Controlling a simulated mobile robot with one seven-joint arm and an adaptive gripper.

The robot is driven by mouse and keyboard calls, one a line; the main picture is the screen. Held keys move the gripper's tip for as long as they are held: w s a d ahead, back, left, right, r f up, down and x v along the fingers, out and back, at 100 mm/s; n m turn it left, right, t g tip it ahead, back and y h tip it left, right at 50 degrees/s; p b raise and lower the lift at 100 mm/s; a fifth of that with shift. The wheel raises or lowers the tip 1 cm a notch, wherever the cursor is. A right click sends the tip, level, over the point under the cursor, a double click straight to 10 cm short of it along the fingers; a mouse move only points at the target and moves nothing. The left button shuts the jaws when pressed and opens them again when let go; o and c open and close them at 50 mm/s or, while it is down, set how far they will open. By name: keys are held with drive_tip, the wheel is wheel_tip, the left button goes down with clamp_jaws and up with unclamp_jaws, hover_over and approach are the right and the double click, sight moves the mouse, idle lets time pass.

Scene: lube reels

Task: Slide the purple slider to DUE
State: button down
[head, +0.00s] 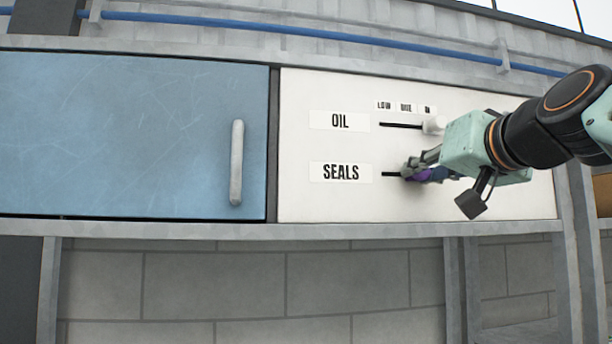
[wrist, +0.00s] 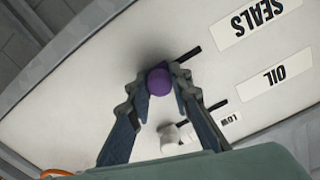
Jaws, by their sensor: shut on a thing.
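The purple slider (wrist: 159,82) sits on the SEALS slot of the white panel (head: 300,205). My gripper (wrist: 160,80) is shut on the purple slider, with one finger on each side of it in the wrist view. In the head view the purple slider (head: 422,175) shows partly between my gripper's fingers (head: 415,172). The SEALS slot (head: 391,174) shows to the left of the knob, and its right part is hidden behind my gripper. The position labels (head: 405,106) above the OIL slot seem to read LOW, DUE and a third one partly hidden.
The white OIL slider (head: 433,125) stands just above my gripper, toward the right of its slot (head: 400,125). It also shows below the purple knob in the wrist view (wrist: 170,140). A blue cabinet door (head: 130,130) with a grey handle (head: 237,162) lies left of the panel.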

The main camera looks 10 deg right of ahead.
drive_tip(key=shift+a, duration=0.25)
drive_tip(key=c, duration=1.7)
unclamp_jaws()
drive_tip(key=shift+d, duration=0.15)
drive_tip(key=shift+c, duration=0.2)
drive_tip(key=s, duration=1.2)
drive_tip(key=shift+d, duration=0.15)
